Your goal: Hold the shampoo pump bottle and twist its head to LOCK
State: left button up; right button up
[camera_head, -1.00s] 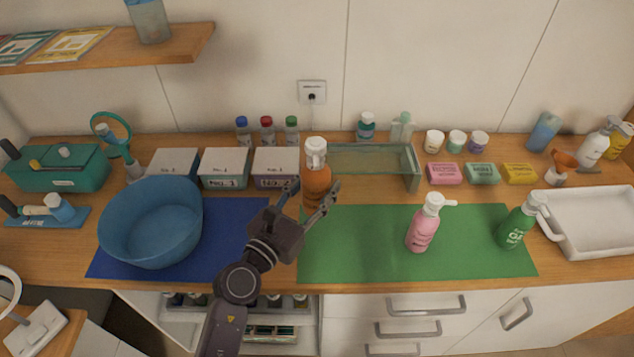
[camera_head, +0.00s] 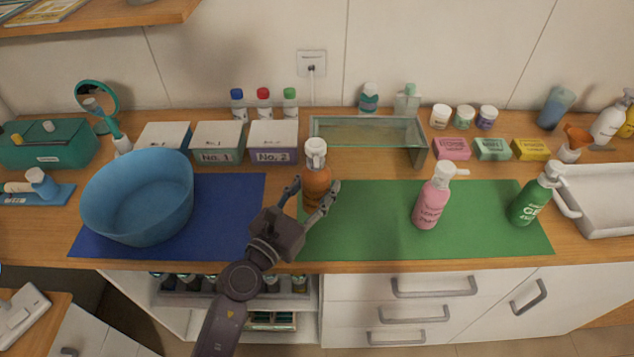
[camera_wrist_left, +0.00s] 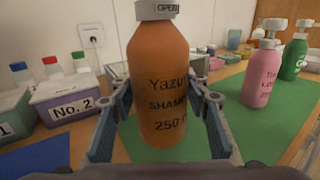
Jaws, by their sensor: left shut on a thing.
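The orange shampoo pump bottle (camera_head: 315,178) stands upright at the left edge of the green mat (camera_head: 375,245). Its white pump head (camera_head: 316,152) is free of any gripper. In the left wrist view the bottle (camera_wrist_left: 163,90) reads "Yazu... The pump head above is cut off there. My left gripper (camera_head: 314,192) is shut on the bottle's body, a finger on each side. The lower part of the bottle is partly hidden by the gripper in the head view. My right gripper is not in view.
A pink bottle (camera_head: 433,203) and a green bottle (camera_head: 527,202) stand on the mat to the right. A blue basin (camera_head: 140,205) sits on the blue mat (camera_head: 235,215) at left. A glass shelf (camera_head: 370,125) and labelled boxes stand behind. The mat between orange and pink bottles is clear.

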pick_arm(q)
jog(key=shift+f+b, duration=1.75)
jog(key=shift+f, duration=0.65)
jog(key=shift+f, duration=0.35)
